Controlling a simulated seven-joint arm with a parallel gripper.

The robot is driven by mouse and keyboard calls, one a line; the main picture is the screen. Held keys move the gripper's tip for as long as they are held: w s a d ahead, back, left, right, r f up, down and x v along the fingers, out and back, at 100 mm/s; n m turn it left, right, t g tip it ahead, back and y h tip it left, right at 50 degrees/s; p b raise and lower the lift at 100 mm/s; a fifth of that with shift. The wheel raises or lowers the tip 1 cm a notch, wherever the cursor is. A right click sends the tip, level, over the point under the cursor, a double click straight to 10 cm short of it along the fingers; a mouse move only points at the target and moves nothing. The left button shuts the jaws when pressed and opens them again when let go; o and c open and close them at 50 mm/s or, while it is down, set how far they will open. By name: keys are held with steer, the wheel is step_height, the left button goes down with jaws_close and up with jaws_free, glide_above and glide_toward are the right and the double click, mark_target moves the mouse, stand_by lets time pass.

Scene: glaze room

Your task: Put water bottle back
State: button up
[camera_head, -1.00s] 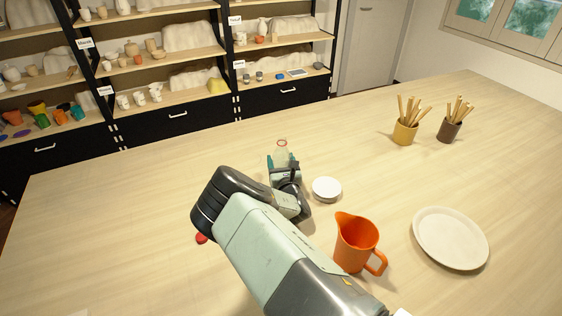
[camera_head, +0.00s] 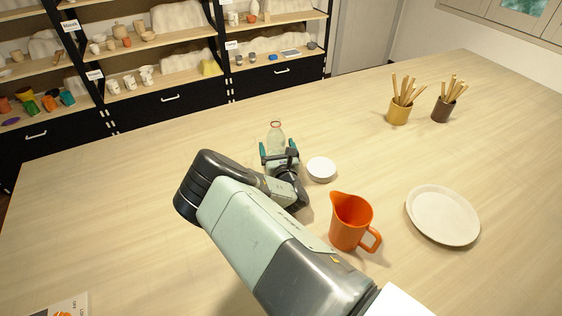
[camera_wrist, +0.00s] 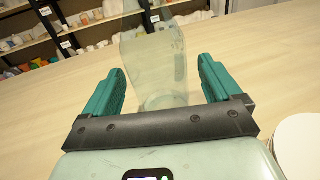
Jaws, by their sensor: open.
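A clear, pale green water bottle (camera_head: 276,135) with a red ring at its top stands upright on the table, just beyond my gripper. My gripper (camera_head: 278,148) is open with its two teal fingers pointing at the bottle. In the wrist view the bottle (camera_wrist: 154,60) is ahead of and partly between the fingers of my gripper (camera_wrist: 160,78), with a gap on each side. The fingers do not appear to touch it. In the head view the lower part of the bottle is hidden behind my gripper.
A small white round dish (camera_head: 321,169) lies close to the right of my gripper. An orange jug (camera_head: 351,222) and a white plate (camera_head: 443,215) are nearer on the right. Yellow (camera_head: 399,112) and dark (camera_head: 442,110) tool cups stand farther back. Shelves (camera_head: 165,75) line the back wall.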

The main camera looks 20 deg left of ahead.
steer(key=v, duration=0.9)
steer(key=shift+s, duration=0.1)
steer(key=w+d+r+m+h, duration=0.4)
steer(key=w+r+m+h, duration=0.1)
steer(key=m, duration=0.4)
steer(key=d+r+m+g+h, duration=0.25)
steer(key=d+r+m, duration=0.25)
steer(key=r+m, duration=0.35)
steer(key=d+r+m+g+h, duration=0.1)
steer(key=d+r+m+g, duration=0.2)
steer(key=d+r+m, duration=0.45)
steer(key=s+d+r+m+g+y, duration=0.1)
steer(key=s+d+r+m+g, duration=0.15)
steer(key=s+r+m, duration=0.7)
steer(key=s+d+r+m, duration=0.2)
steer(key=s+d+r, duration=0.1)
steer(key=s, duration=0.4)
steer(key=s+d+r+m+g+h, duration=0.1)
steer(key=s+d+r+m, duration=0.1)
steer(key=s, duration=0.6)
steer(key=s+d+r+m+g, duration=0.1)
steer(key=s+d+r+m, duration=0.2)
steer(key=s+d+r, duration=0.2)
steer(key=s, duration=0.3)
steer(key=shift+s+d, duration=0.2)
steer(key=shift+d, duration=0.15)
